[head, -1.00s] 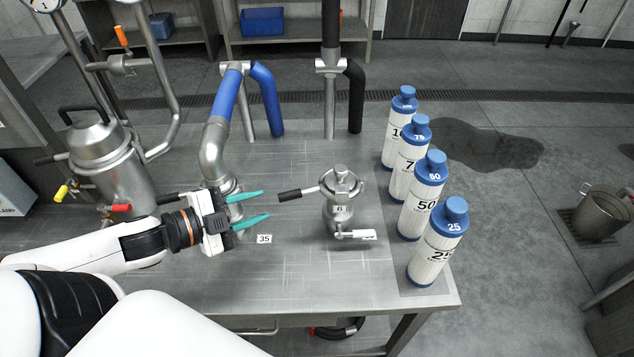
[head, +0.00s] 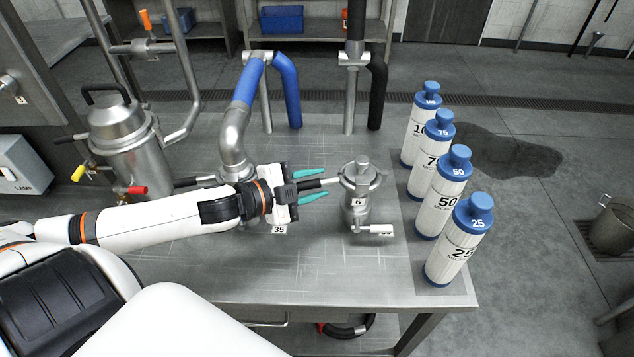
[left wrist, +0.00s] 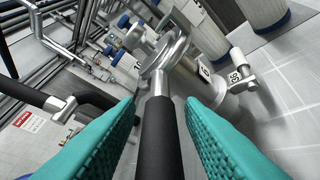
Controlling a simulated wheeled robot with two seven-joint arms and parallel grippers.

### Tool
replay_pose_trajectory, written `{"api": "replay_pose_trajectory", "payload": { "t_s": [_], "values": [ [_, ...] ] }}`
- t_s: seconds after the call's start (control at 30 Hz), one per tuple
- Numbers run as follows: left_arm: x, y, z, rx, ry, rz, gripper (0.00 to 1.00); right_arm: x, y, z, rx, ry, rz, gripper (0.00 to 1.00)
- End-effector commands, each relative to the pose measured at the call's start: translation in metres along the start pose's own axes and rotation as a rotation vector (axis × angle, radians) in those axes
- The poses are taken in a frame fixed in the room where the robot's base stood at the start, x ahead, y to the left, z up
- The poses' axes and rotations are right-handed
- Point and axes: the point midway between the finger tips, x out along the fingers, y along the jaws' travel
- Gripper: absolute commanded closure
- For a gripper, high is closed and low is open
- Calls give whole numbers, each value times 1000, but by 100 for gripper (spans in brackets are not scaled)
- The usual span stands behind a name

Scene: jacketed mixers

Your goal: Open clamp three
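A steel fitting (head: 357,210) labelled 6 stands on the metal table, with a clamp (head: 362,177) around its top. The clamp's black-gripped handle points left; it shows in the left wrist view as a black lever (left wrist: 159,140). My left gripper (head: 326,183) is open, with its teal fingers on either side of this handle. In the left wrist view the handle lies between the fingers, with narrow gaps visible beside it. I see no label reading three. My right gripper is not in view.
A second black handle (head: 190,182) sits by the blue-sleeved pipe (head: 247,82), behind my left wrist. Several blue-capped cartridges, the nearest marked 25 (head: 459,245), line the table's right side. A jacketed vessel (head: 128,150) stands left. The table front is clear.

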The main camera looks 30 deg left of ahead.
Motion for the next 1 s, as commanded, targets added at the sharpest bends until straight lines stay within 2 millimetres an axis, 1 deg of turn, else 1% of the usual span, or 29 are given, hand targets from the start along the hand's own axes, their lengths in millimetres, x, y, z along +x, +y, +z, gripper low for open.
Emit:
{"api": "replay_pose_trajectory", "payload": {
  "t_s": [0.2, 0.5, 0.67, 0.7, 0.73, 1.0],
  "values": [
    [10, 0, 0, 0, 1, 0, 65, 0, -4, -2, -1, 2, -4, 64],
    [10, 0, 0, 0, 1, -1, 65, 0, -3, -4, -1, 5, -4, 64],
    [10, 0, 0, 0, 1, -1, 91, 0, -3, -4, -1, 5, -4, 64],
    [10, 0, 0, 0, 1, -1, 98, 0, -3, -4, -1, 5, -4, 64],
    [10, 0, 0, 0, 1, -1, 100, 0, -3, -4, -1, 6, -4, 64],
    [10, 0, 0, 0, 2, -1, 100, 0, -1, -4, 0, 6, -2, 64]
  ]
}}
